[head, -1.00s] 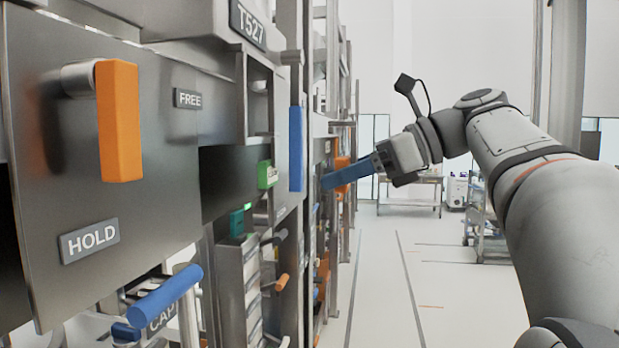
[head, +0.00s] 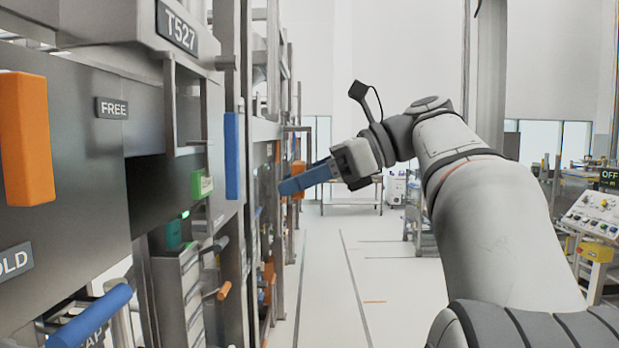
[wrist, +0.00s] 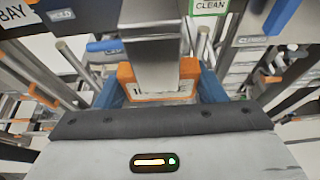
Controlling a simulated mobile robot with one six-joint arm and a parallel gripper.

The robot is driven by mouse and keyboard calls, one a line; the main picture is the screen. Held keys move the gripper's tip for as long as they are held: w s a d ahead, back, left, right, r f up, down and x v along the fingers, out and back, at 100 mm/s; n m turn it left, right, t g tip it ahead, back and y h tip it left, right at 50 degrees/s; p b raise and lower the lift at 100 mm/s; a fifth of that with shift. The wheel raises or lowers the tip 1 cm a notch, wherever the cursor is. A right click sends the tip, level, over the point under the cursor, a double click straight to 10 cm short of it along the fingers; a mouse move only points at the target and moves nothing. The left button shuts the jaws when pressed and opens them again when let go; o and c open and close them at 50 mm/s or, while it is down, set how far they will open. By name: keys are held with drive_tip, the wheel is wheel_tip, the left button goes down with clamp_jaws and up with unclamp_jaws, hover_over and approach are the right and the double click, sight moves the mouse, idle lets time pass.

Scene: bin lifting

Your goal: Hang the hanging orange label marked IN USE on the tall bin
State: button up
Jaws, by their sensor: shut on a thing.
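My gripper (head: 287,187), with blue fingers, reaches to the left towards the rack in the head view. In the wrist view its two blue fingers are on either side of an orange label (wrist: 188,70) with a white face, and they are shut on it. A grey metal strip covers the middle of the label, so most of its text is hidden. Orange (head: 298,166) also shows behind the fingers in the head view. I cannot tell which part of the rack is the tall bin.
Grey fronts at the left carry an orange handle (head: 27,140) and a FREE plate (head: 111,108). A blue upright bar (head: 231,155) and a green-edged label (head: 201,184) are nearer than my gripper. The floor aisle (head: 335,270) is clear. A control panel (head: 590,218) stands at right.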

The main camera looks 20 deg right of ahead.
drive_tip(key=s+d+p, duration=0.2)
drive_tip(key=d+p, duration=0.2)
drive_tip(key=d, duration=0.2)
drive_tip(key=shift+s+d+p, duration=0.2)
drive_tip(key=shift+d+p, duration=0.05)
drive_tip(key=shift+p, duration=0.1)
